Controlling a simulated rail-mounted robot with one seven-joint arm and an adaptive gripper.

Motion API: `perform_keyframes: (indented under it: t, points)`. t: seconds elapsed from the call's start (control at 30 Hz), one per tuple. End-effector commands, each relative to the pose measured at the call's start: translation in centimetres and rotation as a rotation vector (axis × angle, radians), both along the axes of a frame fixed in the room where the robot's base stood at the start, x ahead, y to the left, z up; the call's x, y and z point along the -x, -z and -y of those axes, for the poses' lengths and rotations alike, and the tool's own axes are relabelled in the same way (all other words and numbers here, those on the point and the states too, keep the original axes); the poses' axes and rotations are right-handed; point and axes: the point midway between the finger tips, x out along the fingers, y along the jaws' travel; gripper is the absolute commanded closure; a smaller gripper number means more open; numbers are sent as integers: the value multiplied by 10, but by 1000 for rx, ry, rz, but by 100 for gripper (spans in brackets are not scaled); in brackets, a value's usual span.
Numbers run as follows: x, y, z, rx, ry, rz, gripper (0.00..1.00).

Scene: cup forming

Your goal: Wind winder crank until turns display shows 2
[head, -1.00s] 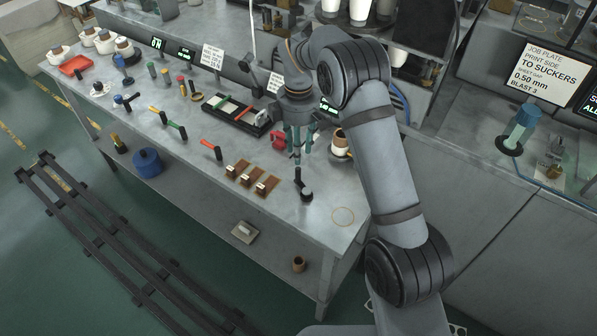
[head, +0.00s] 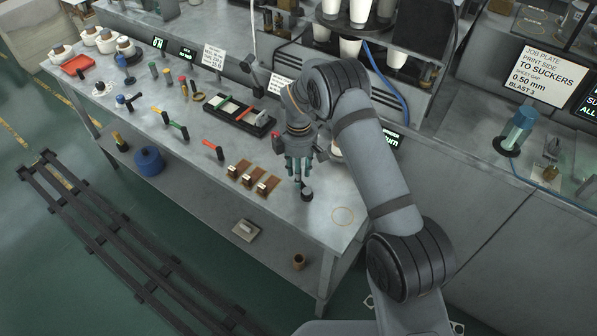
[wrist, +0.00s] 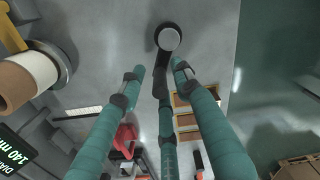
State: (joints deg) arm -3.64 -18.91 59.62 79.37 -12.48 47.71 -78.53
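A black crank with a round grey-topped knob (head: 306,193) stands near the front edge of the bench; I take it for the winder crank. In the wrist view its knob (wrist: 168,39) is at the top, and its dark arm runs down between my fingers. My gripper (head: 298,176) is over the crank arm, its teal fingers (wrist: 158,76) spread apart, with the knob just beyond the tips. I cannot tell whether any finger touches the crank. A lit display (head: 389,141) is partly hidden behind my arm; its number cannot be read.
A cream and brown roll (wrist: 30,78) stands left of my gripper in the wrist view, near a display reading 140 mm (wrist: 14,152). Wooden blocks with metal fittings (head: 246,177) lie left of the crank. The bench corner around a ring mark (head: 343,216) is clear.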

Motion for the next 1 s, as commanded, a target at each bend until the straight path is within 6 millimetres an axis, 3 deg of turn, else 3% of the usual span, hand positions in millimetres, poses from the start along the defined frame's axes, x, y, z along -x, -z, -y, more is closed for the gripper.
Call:
perform_keyframes:
  t: [0.07, 0.63, 1.0]
  points:
    - [0, 0, 0, 0, 0, 0, 68]
    - [0, 0, 0, 0, 0, 0, 100]
    - [0, 0, 0, 0, 7, 0, 100]
